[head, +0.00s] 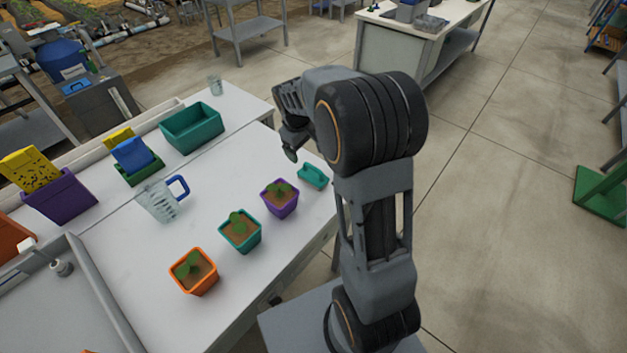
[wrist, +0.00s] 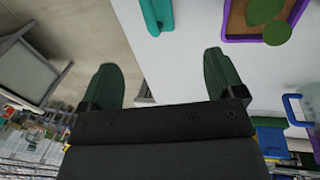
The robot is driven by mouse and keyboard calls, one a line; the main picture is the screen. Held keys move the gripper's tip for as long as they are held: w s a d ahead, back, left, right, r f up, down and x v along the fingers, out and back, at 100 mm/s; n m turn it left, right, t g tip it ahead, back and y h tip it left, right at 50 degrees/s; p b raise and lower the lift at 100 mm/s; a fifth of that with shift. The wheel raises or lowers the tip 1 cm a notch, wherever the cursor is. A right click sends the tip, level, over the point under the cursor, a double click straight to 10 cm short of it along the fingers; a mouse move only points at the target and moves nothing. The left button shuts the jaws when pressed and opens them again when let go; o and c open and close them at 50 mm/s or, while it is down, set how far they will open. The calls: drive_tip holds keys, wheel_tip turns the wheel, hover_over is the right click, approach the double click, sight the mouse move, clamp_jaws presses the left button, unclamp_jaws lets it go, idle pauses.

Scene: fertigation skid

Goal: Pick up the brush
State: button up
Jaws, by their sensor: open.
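The brush, which I take to be the small teal block-like piece (head: 313,176), lies on the white table near its right edge, beside the purple pot. In the wrist view the teal brush (wrist: 158,14) shows at the top edge and is partly cut off. My gripper (head: 290,153) hangs above the table, behind and to the left of the brush in the head view. It is open and empty. In the wrist view the two dark green fingers of my gripper (wrist: 162,62) stand wide apart, with the brush beyond their tips and not between them.
A purple pot with a seedling (head: 279,198) stands close to the brush; a teal pot (head: 240,232) and an orange pot (head: 194,272) line the front. A clear jug with a blue handle (head: 160,200) and a green bin (head: 192,128) stand farther left. Bare tabletop (head: 235,170) lies between.

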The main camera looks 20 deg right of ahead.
hover_over(312, 175)
drive_tip(key=a, duration=0.1)
wheel_tip(312, 175, down, 9)
drive_tip(key=shift+s+a+f, duration=0.1)
drive_tip(key=shift+s+a, duration=0.05)
drive_tip(key=shift+d+f+p, duration=0.15)
drive_tip(key=shift+d+f, duration=0.05)
drive_tip(key=shift+f, duration=0.7)
drive_tip(key=shift+d+f+p, duration=0.15)
drive_tip(key=shift+d+f, duration=0.05)
drive_tip(key=shift+f, duration=0.75)
drive_tip(key=shift+d+f+p, duration=0.15)
drive_tip(key=shift+d+f, duration=0.05)
drive_tip(key=shift+f, duration=0.7)
drive_tip(key=shift+c, duration=0.3)
drive_tip(key=c, duration=1)
drive_tip(key=shift+o, duration=0.2)
drive_tip(key=shift+r, duration=0.15)
